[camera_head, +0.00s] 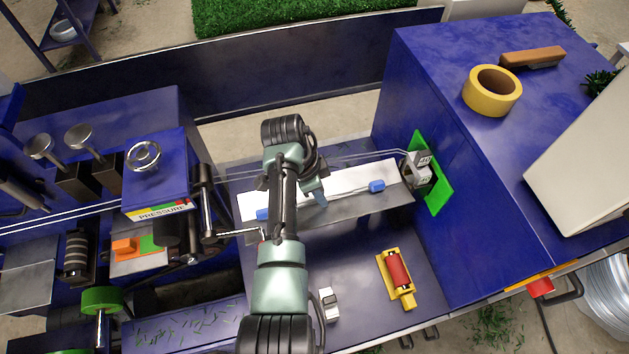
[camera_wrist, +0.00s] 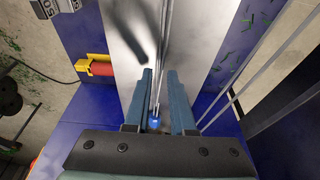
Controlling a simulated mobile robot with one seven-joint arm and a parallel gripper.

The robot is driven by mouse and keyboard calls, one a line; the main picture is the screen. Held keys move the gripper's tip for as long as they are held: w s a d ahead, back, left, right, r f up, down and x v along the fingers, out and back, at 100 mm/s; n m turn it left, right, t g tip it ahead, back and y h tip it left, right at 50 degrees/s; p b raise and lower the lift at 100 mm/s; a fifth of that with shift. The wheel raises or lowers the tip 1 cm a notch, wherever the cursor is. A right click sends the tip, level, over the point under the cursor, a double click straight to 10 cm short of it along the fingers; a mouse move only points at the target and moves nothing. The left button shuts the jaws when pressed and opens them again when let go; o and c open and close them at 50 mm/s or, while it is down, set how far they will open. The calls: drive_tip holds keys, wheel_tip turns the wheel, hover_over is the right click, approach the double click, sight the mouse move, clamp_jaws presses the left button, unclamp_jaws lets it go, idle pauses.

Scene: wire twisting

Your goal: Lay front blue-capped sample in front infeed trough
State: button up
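A thin wire sample lies along a pale metal trough (camera_head: 395,199), with a blue cap (camera_head: 376,187) at its right end. Another blue cap (camera_head: 263,214) shows at the left, partly beside my arm. My arm hides the middle of the sample. My gripper (camera_head: 319,197) is low over the trough, pointing down. In the wrist view my gripper (camera_wrist: 160,73) has its two blue fingers apart, with thin wires running between them. The right blue cap (camera_wrist: 154,122) shows between the finger bases. I cannot tell whether the fingers touch the wire.
A red roller on a yellow holder (camera_head: 398,275) and a small white block (camera_head: 329,305) sit in front. Long wires run behind the trough to a clamp block (camera_head: 417,167) on a green plate. A blue cabinet (camera_head: 465,160) stands right; a pressure unit (camera_head: 155,185) stands left.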

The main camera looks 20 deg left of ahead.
sight(306, 202)
drive_tip(key=b+v, duration=0.1)
drive_tip(key=v, duration=1)
drive_tip(key=w+d+r+n+t+y, duration=0.15)
drive_tip(key=w+r+t, duration=0.25)
drive_tip(key=r, duration=0.5)
drive_tip(key=w+d+r+n+t+y, duration=0.1)
drive_tip(key=w+d+r+n+t, duration=0.2)
drive_tip(key=r, duration=0.5)
drive_tip(key=w+d+r+n+t+y, duration=0.1)
drive_tip(key=w+r+t, duration=0.4)
drive_tip(key=r, duration=0.4)
drive_tip(key=s+d+r+n+t, duration=0.1)
drive_tip(key=s+d+r+t, duration=0.15)
drive_tip(key=r, duration=0.45)
drive_tip(key=s+d+r+n+t, duration=0.15)
drive_tip(key=s+r+t, duration=0.25)
drive_tip(key=r, duration=0.4)
drive_tip(key=s+d+r+n+t, duration=0.1)
drive_tip(key=s+d+r+t, duration=0.1)
drive_tip(key=s+r, duration=0.5)
drive_tip(key=s+d+r+n+t+h, duration=0.1)
drive_tip(key=s+d+r+n+t, duration=0.1)
drive_tip(key=s+r+t, duration=0.3)
wheel_tip(306, 202, up, 3)
drive_tip(key=s, duration=0.2)
drive_tip(key=shift+s+f, duration=0.25)
drive_tip(key=shift+s, duration=0.15)
